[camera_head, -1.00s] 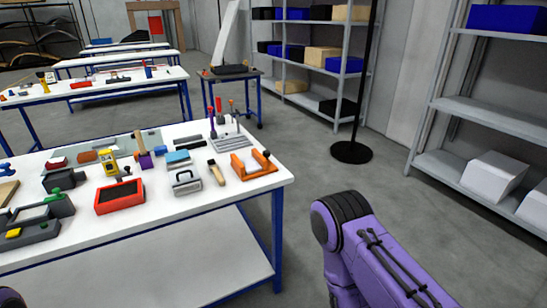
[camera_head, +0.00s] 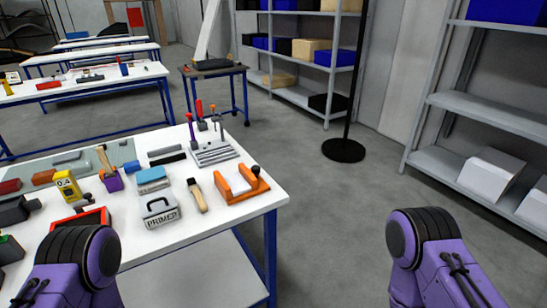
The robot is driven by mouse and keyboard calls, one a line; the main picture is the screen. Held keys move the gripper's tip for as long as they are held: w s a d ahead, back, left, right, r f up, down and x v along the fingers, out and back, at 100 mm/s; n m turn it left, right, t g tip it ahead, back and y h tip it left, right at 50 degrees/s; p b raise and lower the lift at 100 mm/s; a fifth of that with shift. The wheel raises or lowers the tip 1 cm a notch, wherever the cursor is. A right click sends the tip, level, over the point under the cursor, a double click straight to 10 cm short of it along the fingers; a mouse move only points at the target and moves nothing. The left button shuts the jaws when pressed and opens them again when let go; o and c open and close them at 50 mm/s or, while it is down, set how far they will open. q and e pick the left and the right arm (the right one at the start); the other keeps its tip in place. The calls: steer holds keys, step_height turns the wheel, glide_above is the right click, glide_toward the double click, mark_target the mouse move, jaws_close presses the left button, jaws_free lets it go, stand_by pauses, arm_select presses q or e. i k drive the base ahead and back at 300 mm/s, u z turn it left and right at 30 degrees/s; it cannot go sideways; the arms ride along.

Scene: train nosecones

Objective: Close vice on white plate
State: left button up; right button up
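An orange clamp-like fixture (camera_head: 246,187), which may be the vice, lies at the right corner of the white workbench (camera_head: 215,222). It has two raised orange sides and a dark round knob at its right end. A pale flat area (camera_head: 238,184) shows between the sides; I cannot tell whether it is the white plate or the bench top. My purple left arm rises at the lower left and hides part of the bench. My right arm is at the lower right, over the floor. Neither gripper is in view.
A primer box (camera_head: 159,209), a brush (camera_head: 197,195) and a grey slotted rack (camera_head: 214,152) stand near the orange fixture. A red tray (camera_head: 88,218) is partly hidden by my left arm. Shelves (camera_head: 480,115) stand at the right. The floor (camera_head: 335,215) right of the bench is clear.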

mark_target(255, 169)
steer(key=u, duration=0.25)
steer(key=i, duration=0.6)
steer(key=u, duration=0.4)
